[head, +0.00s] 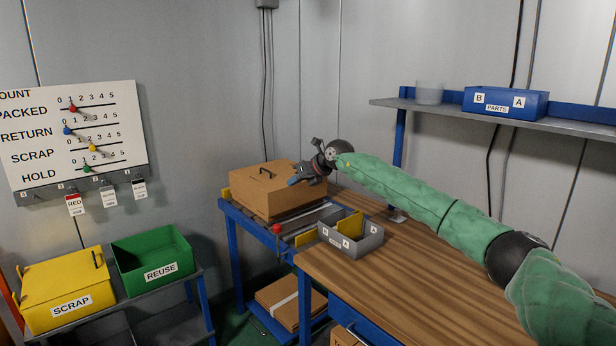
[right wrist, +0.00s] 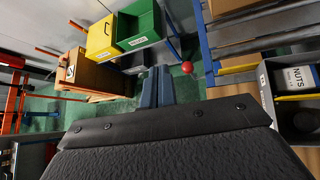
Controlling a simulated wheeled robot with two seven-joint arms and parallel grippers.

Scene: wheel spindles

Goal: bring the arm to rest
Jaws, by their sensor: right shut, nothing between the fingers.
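My right arm, in a green padded sleeve, reaches in from the right in the head view. I cannot tell whether the fingertips touch the box. My left arm and gripper do not show.
A grey divided bin (head: 350,240) stands beside the box, near a red knob (head: 277,228). The wooden bench (head: 420,290) is mostly clear. A yellow SCRAP box (head: 65,290) and green REUSE bin (head: 152,258) stand left. A shelf (head: 440,110) with a blue PARTS bin (head: 505,102) is above.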

